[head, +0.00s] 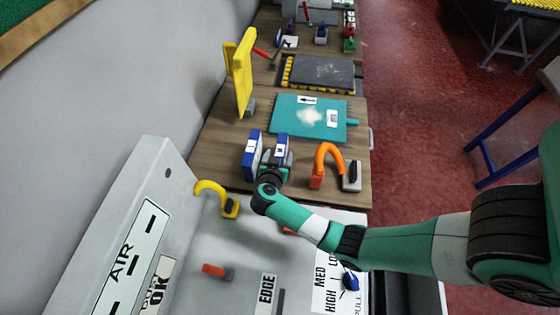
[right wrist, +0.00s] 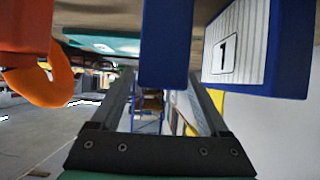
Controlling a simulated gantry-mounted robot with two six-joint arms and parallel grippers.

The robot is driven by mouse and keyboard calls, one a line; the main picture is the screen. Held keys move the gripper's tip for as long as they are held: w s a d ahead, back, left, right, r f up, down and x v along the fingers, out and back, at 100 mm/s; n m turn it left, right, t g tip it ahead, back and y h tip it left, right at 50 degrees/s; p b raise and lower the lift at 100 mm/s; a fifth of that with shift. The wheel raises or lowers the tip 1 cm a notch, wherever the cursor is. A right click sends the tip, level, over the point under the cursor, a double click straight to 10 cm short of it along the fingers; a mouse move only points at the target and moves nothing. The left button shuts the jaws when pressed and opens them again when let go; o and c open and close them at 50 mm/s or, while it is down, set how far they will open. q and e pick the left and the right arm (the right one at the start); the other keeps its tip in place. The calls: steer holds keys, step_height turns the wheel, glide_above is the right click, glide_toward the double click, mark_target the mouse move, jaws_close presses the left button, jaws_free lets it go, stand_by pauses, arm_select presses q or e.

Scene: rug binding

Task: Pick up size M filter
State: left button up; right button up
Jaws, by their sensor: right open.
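Two blue filters with white pleated faces stand side by side on the wooden table: a left one (head: 251,154) and a right one (head: 282,140). Their size letters are too small to read in the head view. My right gripper (head: 276,163) is at the right filter and partly covers it. In the right wrist view my right gripper (right wrist: 163,78) is open, with a blue filter's edge (right wrist: 165,45) at the gap between its fingertips. The other filter (right wrist: 240,45) shows its pleated face and a label to the right. My left gripper is out of view.
An orange hooked hose (head: 326,160) stands close right of the gripper. A teal board (head: 285,115) lies behind the filters, and a yellow upright panel (head: 244,70) stands at the back left. A grey machine panel with a yellow hook (head: 212,190) is in front.

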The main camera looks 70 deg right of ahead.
steer(key=x, duration=0.2)
steer(key=shift+d+f, duration=0.2)
steer(key=shift+d, duration=0.15)
steer(key=shift+c, duration=0.3)
jaws_close()
